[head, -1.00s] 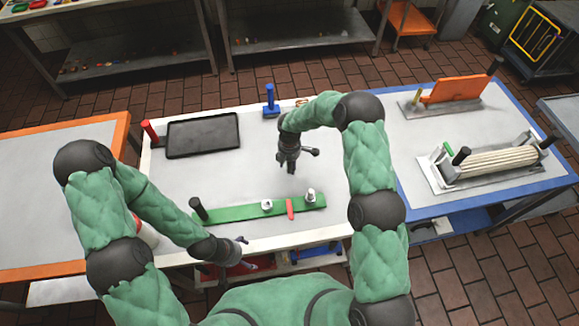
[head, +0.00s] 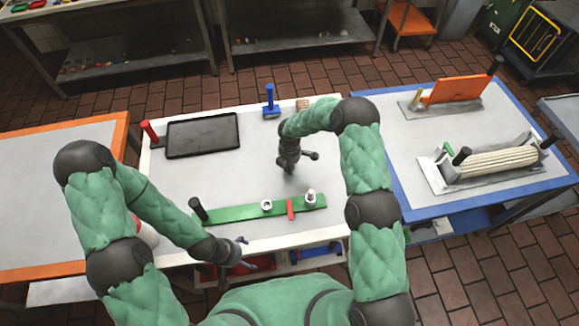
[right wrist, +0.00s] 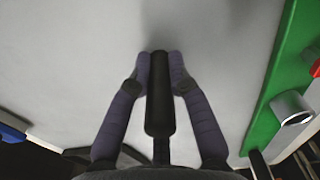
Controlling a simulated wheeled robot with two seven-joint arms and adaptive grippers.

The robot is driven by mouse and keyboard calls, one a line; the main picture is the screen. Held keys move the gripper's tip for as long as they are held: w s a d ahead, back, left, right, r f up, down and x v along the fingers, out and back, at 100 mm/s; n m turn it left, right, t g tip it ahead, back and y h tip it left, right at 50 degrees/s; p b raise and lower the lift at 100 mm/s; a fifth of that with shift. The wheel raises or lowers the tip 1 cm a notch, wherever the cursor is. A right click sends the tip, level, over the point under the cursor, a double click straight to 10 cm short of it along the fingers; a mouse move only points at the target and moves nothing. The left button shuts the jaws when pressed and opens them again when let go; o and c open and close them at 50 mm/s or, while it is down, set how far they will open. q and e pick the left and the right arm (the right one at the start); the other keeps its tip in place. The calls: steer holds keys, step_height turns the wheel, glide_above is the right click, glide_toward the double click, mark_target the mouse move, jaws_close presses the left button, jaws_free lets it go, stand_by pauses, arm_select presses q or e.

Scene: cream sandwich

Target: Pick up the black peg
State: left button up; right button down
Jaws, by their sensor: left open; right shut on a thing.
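The black peg (right wrist: 160,95) is a dark cylinder in the right wrist view. It lies between the two fingers of my right gripper (right wrist: 160,66), which is shut on it near the fingertips. In the head view my right gripper (head: 290,160) is over the grey middle of the table, right of the black tray; the peg is hard to tell apart from the dark fingers there. My left gripper (head: 236,258) is open and empty at the table's front edge, below the green board; part of it is hidden by its wrist.
The green board (head: 235,213) lies along the front with a black handle (head: 197,207), nuts and a red piece. A black tray (head: 203,135) is at the back left. A blue upright handle (head: 270,97) stands at the back. The table's middle (head: 235,175) is clear.

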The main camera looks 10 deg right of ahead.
steer(key=shift+r, duration=0.55)
step_height(320, 180, up, 2)
steer(key=shift+r, duration=0.2)
arm_select(q)
steer(key=shift+r+p, duration=0.5)
arm_select(e)
steer(key=s+a+r, duration=0.3)
steer(key=s+r, duration=0.6)
steer(key=s, duration=0.4)
steer(key=shift+s+r, duration=0.25)
steer(key=shift+s, duration=0.1)
